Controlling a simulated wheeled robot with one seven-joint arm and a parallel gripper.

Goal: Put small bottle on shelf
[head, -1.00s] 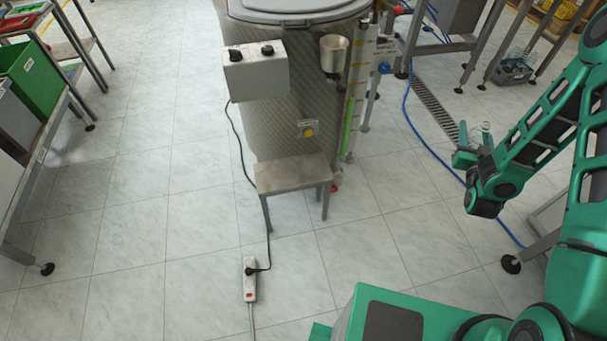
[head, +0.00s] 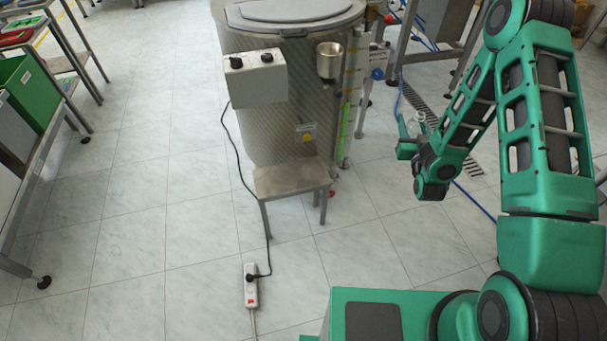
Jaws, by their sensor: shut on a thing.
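My gripper (head: 411,128) is at the right of the head view, in front of my green arm, above the floor. It is shut on the small bottle (head: 420,117), a small clear thing that shows only in part at the fingertips. Its lower part is hidden by the gripper. I cannot make out which surface is the shelf in this view.
A large metal drum (head: 277,130) with a control box (head: 255,78) stands ahead, with a low metal step (head: 291,179) before it. A power strip (head: 250,286) and cable lie on the floor. A table with a green bin (head: 28,92) is at left.

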